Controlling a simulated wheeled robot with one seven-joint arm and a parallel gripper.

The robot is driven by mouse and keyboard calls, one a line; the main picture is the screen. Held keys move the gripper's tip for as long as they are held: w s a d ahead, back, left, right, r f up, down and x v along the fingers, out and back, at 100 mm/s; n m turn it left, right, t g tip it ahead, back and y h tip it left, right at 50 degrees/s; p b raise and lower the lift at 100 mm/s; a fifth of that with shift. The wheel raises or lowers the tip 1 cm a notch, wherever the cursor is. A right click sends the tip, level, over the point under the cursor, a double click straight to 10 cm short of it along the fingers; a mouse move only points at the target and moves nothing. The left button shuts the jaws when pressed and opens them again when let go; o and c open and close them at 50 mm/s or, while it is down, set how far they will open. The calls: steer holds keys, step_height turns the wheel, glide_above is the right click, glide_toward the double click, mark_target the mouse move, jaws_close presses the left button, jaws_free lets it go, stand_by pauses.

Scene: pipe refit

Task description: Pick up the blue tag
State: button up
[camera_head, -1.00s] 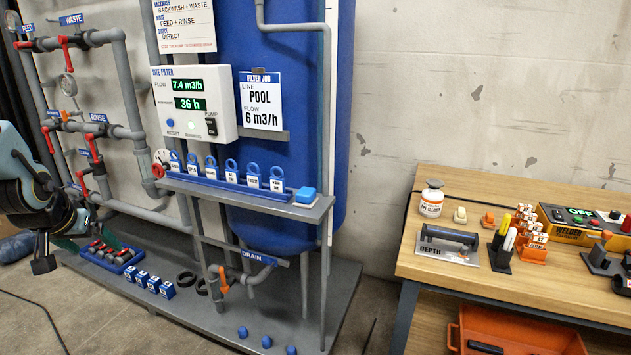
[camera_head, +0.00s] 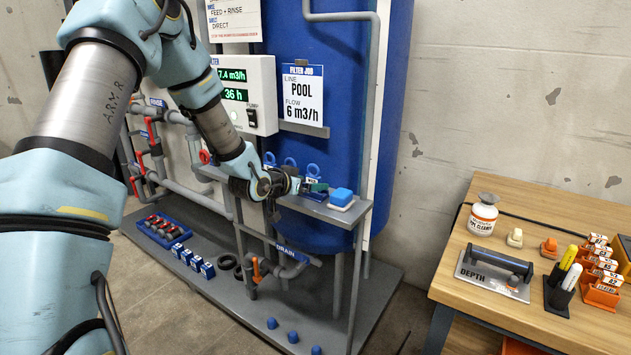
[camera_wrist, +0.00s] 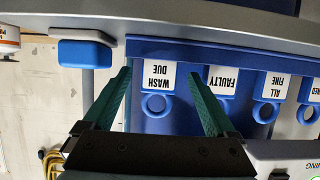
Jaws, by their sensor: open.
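Several blue tags with ring tops and white labels stand in a blue rack (camera_wrist: 225,52) on the grey shelf. In the wrist view they appear upside down. The tag marked WASH DUE (camera_wrist: 154,94) lies between the fingers of my open gripper (camera_wrist: 158,76), with a gap on each side. The tags marked FAULTY (camera_wrist: 222,82) and ALL FINE (camera_wrist: 270,100) stand beside it; the right finger overlaps the view near FAULTY. In the head view my gripper (camera_head: 314,187) is at the rack's right end, below a blue tag ring (camera_head: 313,170). My forearm hides other tags.
A blue block on a white base (camera_head: 341,197) sits at the shelf's right end, close to my gripper; it also shows in the wrist view (camera_wrist: 85,53). The blue tank (camera_head: 330,70) stands behind the shelf. A wooden bench (camera_head: 455,270) stands to the right.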

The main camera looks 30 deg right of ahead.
mark_target(312, 180)
steer(key=x, duration=0.1)
steer(key=p+x, duration=0.2)
steer(key=x, duration=0.1)
steer(key=shift+d+r, duration=0.25)
steer(key=shift+r, duration=0.05)
steer(key=shift+w+d+f, duration=0.3)
steer(key=shift+d, duration=0.1)
steer(key=c, duration=1.4)
